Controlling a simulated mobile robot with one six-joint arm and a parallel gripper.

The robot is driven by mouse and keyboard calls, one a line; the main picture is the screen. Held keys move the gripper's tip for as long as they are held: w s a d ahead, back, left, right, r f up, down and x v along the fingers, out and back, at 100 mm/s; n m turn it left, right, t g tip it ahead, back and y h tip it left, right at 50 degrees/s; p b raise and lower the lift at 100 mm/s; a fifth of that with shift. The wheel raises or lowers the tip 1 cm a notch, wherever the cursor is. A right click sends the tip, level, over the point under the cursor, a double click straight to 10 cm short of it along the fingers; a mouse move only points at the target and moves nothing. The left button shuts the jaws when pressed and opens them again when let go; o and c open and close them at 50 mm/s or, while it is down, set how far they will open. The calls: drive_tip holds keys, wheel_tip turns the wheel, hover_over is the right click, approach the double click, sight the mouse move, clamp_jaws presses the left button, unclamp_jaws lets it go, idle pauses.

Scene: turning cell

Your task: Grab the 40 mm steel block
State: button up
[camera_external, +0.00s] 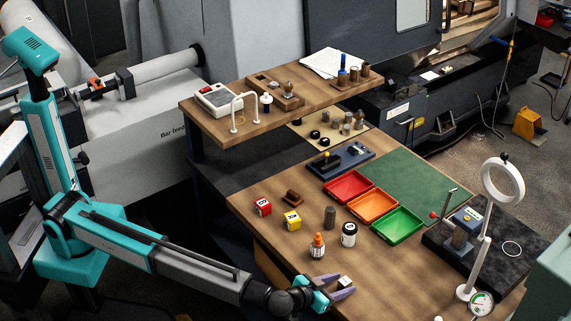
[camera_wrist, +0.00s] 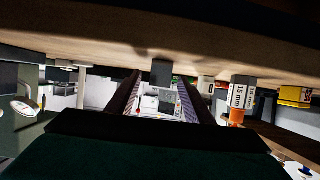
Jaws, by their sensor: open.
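The steel block (camera_external: 344,282) is a small grey cube near the front edge of the wooden bench. My gripper (camera_external: 345,284) is low over that edge, with its two purple fingers apart on either side of the block. In the wrist view, which shows the bench upside down, the block (camera_wrist: 162,72) is a dark grey square between the tips of my open gripper (camera_wrist: 160,79). Gaps show on both sides of it, and I see no finger touching it. The block's size marking cannot be read.
A dark cylinder (camera_external: 330,217) and a yellow box (camera_external: 292,221) are farther back. A dial gauge stand (camera_external: 481,260) is at the right. Bare bench lies right of the block.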

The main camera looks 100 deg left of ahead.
drive_tip(key=shift+x, duration=1)
clamp_jaws()
